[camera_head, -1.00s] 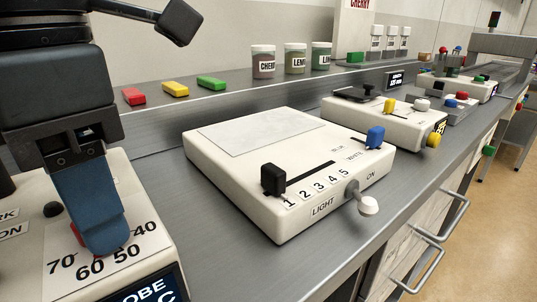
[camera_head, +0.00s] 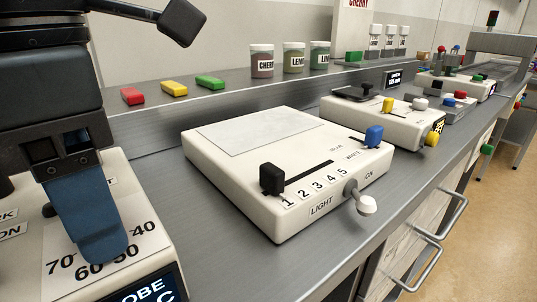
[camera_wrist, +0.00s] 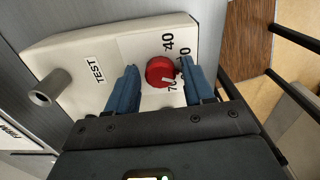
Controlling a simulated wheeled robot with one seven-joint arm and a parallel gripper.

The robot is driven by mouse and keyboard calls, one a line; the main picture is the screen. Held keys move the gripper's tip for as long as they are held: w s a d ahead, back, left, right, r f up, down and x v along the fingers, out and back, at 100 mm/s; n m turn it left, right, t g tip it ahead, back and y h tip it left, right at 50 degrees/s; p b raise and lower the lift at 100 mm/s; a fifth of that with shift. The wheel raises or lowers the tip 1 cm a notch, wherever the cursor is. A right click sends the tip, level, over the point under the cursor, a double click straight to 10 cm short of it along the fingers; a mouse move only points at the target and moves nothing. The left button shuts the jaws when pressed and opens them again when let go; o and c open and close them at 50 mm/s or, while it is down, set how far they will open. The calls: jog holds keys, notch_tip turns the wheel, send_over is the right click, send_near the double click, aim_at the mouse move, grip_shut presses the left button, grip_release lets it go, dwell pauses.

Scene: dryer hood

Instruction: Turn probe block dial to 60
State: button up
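The probe block (camera_head: 150,275) is a white box at the lower left of the head view, with 40, 50, 60 and 70 printed on its top. Its red dial (camera_wrist: 160,71) shows in the wrist view, between my gripper's two blue fingers. My gripper (camera_wrist: 158,74) is open, with a visible gap between each fingertip and the dial. In the head view my gripper (camera_head: 98,252) hangs over the scale and hides the dial. A pale mark shows at the dial's lower right edge, near the 70; I cannot tell the exact setting.
A white light box (camera_head: 285,165) with sliders and a lever stands to the right. Red (camera_head: 133,96), yellow (camera_head: 174,88) and green (camera_head: 210,82) blocks and several jars stand on the back shelf. A grey peg (camera_wrist: 48,88) stands on the probe block near TEST.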

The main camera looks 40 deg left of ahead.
jog(key=shift+o, duration=0.6)
notch_tip(320, 180, up, 8)
jog(key=shift+f+p, duration=0.1)
jog(key=shift+p, duration=0.5)
jog(key=shift+w, duration=0.1)
